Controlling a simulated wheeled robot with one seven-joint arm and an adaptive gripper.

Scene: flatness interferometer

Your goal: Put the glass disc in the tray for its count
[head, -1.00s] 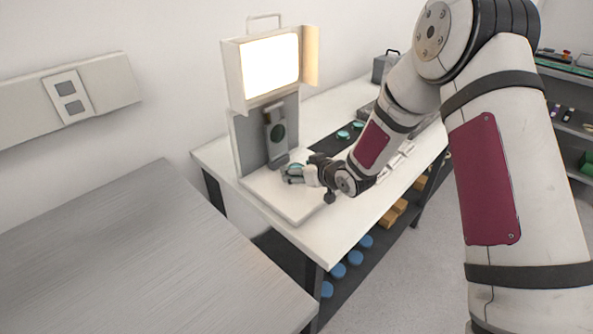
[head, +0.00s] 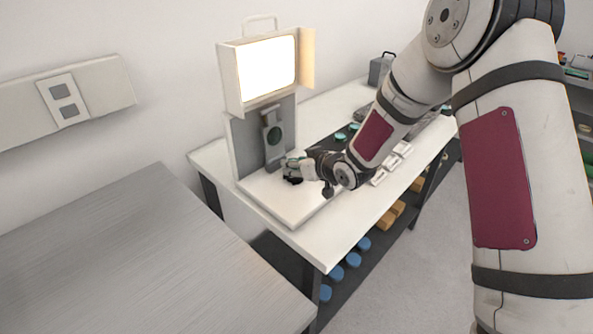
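My gripper (head: 291,170) is low over the white base of the interferometer (head: 254,184), in front of its grey upright. It is small and seen from behind the arm; a hint of teal shows at its fingers, but I cannot tell whether that is a disc or whether the fingers are shut. Teal discs (head: 341,137) lie on a dark mat (head: 322,149) behind the gripper, partly hidden by my arm. Small white trays (head: 379,177) stand in a row on the bench, right of my wrist; their markings are too small to read.
A grey metal table (head: 130,255) is at the front left. Blue items (head: 338,272) and orange-brown blocks (head: 386,220) are on the shelf below the white bench (head: 318,244).

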